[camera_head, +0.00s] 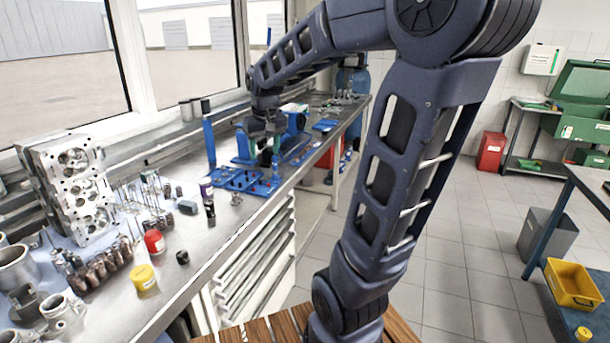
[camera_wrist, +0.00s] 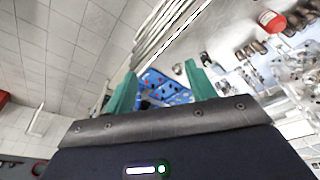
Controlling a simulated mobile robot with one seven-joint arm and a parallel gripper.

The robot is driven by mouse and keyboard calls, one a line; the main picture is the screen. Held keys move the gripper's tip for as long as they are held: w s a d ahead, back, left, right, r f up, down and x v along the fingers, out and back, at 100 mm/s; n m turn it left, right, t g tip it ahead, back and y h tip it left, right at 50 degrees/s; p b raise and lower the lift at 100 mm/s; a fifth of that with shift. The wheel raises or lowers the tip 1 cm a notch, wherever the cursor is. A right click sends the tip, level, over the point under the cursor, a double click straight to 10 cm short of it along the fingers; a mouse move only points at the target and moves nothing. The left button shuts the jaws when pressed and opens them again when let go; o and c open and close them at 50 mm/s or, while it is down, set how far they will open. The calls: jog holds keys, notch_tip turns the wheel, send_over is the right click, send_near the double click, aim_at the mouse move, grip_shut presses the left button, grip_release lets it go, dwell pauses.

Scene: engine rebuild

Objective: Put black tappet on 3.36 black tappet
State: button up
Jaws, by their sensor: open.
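My gripper (camera_head: 265,145) is over the workbench, beside and above the blue trays in the head view. In the wrist view its two teal fingers (camera_wrist: 161,70) are spread apart with nothing held between them. A blue tray (camera_wrist: 173,98) shows between and beyond the fingers, with several small red and dark pieces on it. One small dark piece (camera_wrist: 148,104) lies near the left finger, partly hidden by the gripper body. The pieces are too small to tell which is a black tappet, and I cannot read any 3.36 marking.
The workbench (camera_head: 190,254) holds an engine block (camera_head: 77,190), a red container (camera_head: 154,242), a yellow container (camera_head: 144,278) and several metal parts at left. A blue upright post (camera_head: 209,138) stands near the trays. Bare bench lies in front of the parts.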

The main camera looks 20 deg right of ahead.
jog(key=s+d+f+t, duration=0.1)
jog(key=s+d, duration=0.2)
jog(key=s, duration=0.5)
jog(key=s+d+f+m, duration=0.1)
jog(key=s+d, duration=0.2)
jog(key=s, duration=0.5)
jog(key=shift+s+t, duration=0.3)
jog(key=shift+t, duration=0.1)
